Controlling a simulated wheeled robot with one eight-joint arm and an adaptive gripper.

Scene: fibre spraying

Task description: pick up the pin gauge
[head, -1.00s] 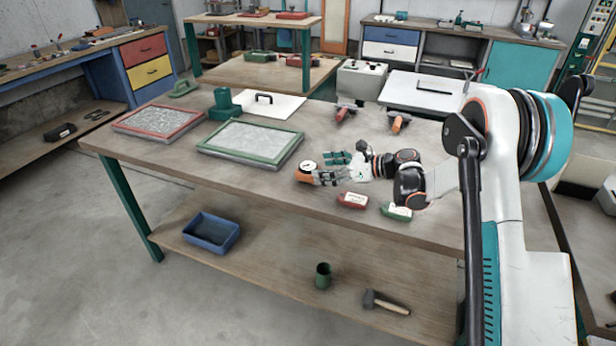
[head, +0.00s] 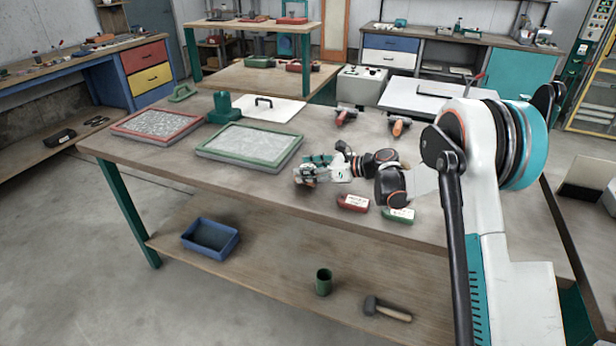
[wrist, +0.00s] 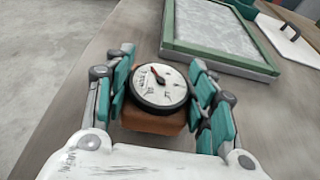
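The pin gauge (wrist: 160,86) has a round white dial with a dark rim and a red mark, on an orange-brown body. In the wrist view it sits between the two teal-padded fingers of my gripper (wrist: 161,92). The fingers are open around it, one on each side, with narrow gaps showing beside the dial. In the head view my gripper (head: 308,171) is low over the workbench (head: 240,185) near its front edge, and its fingers mostly hide the gauge there.
A green-framed screen (head: 250,146) lies left of my gripper, with a red-framed one (head: 157,122) farther left. A red block (head: 353,203) and a green block (head: 398,215) lie near the front edge. Two orange-and-dark tools (head: 345,116) (head: 399,126) lie behind my arm.

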